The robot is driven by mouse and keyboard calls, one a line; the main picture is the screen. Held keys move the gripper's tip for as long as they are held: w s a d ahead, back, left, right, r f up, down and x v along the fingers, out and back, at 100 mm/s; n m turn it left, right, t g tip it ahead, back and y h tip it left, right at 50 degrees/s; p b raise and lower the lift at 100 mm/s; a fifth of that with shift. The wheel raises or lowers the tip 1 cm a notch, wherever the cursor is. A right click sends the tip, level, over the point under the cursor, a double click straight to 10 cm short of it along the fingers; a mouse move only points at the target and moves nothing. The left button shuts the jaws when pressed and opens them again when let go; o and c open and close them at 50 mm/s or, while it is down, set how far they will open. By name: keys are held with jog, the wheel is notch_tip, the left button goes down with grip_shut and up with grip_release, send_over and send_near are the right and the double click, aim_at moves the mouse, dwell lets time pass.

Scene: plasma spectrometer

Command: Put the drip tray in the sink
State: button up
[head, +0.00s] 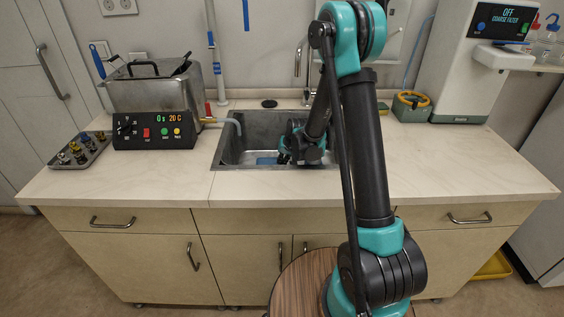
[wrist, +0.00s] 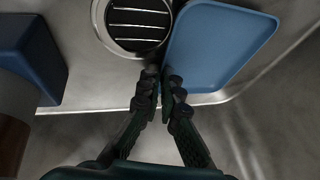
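The drip tray, seen as a flat blue tray (wrist: 222,45) with rounded corners, is in the steel sink (head: 232,132), beside the round drain and partly over its rim in the wrist view. In the head view a blue patch (head: 266,160) shows low in the sink, left of my gripper. My gripper (head: 284,156) is down inside the sink. In the wrist view its fingertips (wrist: 161,86) are close together with a narrow gap, at the tray's near left corner. Whether they touch or pinch the tray cannot be told.
The slotted drain (wrist: 137,25) lies left of the tray. A dark blue block (wrist: 32,55) stands at the wrist view's left. A water bath (head: 155,90) and a fittings rack (head: 79,149) stand left of the sink.

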jog(key=shift+o, duration=0.7)
jog(key=shift+r, duration=0.15)
jog(key=v, duration=1.2)
